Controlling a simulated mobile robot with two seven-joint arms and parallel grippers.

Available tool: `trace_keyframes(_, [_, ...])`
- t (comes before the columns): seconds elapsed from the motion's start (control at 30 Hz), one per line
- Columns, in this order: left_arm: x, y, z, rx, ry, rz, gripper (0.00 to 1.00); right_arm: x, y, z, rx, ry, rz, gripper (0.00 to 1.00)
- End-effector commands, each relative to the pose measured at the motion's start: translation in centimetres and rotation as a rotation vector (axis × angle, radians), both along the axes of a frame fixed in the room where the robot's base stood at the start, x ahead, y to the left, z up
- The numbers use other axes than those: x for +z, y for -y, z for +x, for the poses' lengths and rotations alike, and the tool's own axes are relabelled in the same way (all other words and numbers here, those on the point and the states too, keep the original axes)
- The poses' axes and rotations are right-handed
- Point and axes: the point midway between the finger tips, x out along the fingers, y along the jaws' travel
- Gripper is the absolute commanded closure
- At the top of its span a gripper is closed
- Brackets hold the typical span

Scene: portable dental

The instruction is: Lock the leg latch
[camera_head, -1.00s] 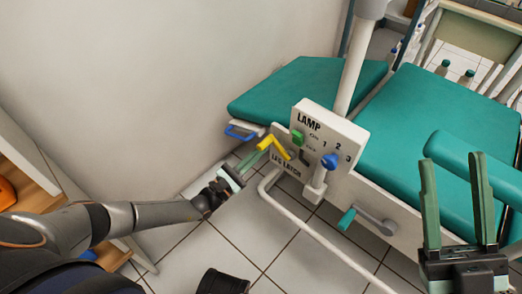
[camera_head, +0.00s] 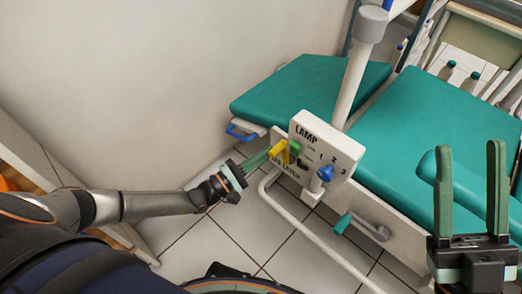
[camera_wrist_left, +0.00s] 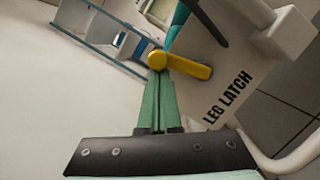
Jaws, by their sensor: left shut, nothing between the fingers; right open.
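The yellow leg latch lever (camera_head: 278,150) sticks out from the white panel (camera_head: 335,150) on the chair's side, near the LEG LATCH lettering. Its outer part points toward my left gripper and its other arm slants down along the panel. My left gripper (camera_head: 265,156) is shut and empty, its fingertips at the lever's left side. In the left wrist view the closed green fingers (camera_wrist_left: 160,78) are right at the lever's rounded end (camera_wrist_left: 157,60); whether they touch cannot be told. My right gripper (camera_head: 470,150) is open and empty, above the chair at the right.
A green switch (camera_head: 294,148) and a blue knob (camera_head: 325,173) share the panel. A blue handle (camera_head: 240,131) lies left of it. A teal-gripped crank (camera_head: 342,223) and a white tube (camera_head: 300,225) are below. The teal chair cushions (camera_head: 415,125) fill the right; the wall is left.

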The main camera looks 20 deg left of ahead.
Motion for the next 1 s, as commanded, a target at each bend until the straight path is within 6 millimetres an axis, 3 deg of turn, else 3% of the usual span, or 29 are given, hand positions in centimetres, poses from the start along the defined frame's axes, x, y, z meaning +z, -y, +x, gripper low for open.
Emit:
trace_keyframes(0.2, [0.5, 0.7, -0.2, 0.0, 0.031, 0.081, 1.0, 0.5, 0.1, -0.1, 0.003, 0.003, 0.001, 0.5])
trace_keyframes(1.0, [0.7, 1.2, -0.4, 0.0, 0.029, 0.083, 1.0, 0.4, 0.0, -0.1, 0.001, 0.005, -0.002, 0.5])
